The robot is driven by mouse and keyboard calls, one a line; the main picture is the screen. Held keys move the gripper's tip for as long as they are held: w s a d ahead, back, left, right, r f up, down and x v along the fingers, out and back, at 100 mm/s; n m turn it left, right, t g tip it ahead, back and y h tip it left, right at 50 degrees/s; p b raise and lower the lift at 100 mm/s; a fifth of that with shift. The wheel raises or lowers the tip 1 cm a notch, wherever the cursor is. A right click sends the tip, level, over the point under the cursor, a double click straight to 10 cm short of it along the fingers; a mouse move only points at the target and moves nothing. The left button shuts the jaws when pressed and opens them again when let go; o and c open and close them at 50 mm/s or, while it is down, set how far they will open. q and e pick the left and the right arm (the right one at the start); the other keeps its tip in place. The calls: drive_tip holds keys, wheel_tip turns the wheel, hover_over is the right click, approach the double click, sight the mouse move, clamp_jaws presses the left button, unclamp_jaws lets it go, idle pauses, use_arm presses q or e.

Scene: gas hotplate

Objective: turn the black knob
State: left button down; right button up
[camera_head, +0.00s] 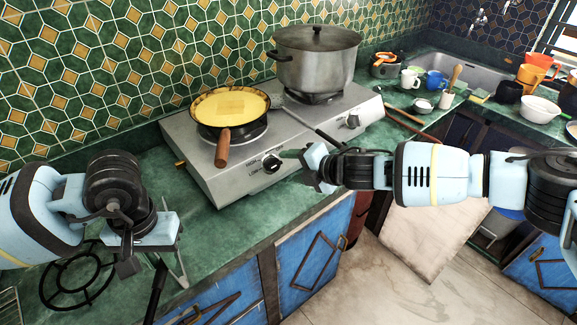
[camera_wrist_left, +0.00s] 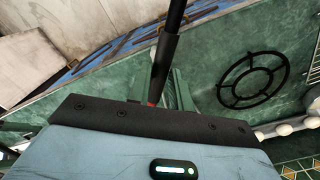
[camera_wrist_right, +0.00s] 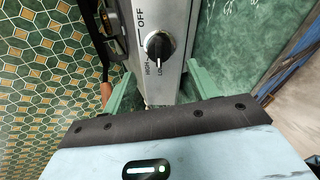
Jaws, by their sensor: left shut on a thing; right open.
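The black knob (camera_head: 271,163) is on the front panel of the steel hotplate (camera_head: 215,178), below the left burner. In the right wrist view the knob (camera_wrist_right: 158,45) has a white pointer line, with OFF, HIGH and LOW printed around it. My right gripper (camera_head: 298,166) is open just to the right of this knob. In its wrist view the green fingers stand apart, with the knob beyond and between them, not gripped. My left gripper (camera_wrist_left: 163,92) is shut on a black stick-like handle (camera_wrist_left: 167,60), over the left counter. The handle's far end is out of view.
A pan of yellow food (camera_head: 231,106) sits on the left burner, its brown handle (camera_head: 222,148) jutting forward near the knob. A large lidded pot (camera_head: 316,60) stands on the right burner. Another black knob (camera_head: 352,121) is farther right.

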use_arm(q)
wheel_tip(320, 180, up, 2)
drive_tip(key=shift+w+r+p, duration=0.1)
drive_tip(key=shift+r+p, duration=0.05)
drive_tip(key=shift+p, duration=0.15)
use_arm(e)
drive_tip(key=v, duration=0.4)
drive_tip(key=shift+s+d+r, duration=0.15)
drive_tip(key=shift+s+d, duration=0.1)
drive_tip(key=shift+s, duration=0.05)
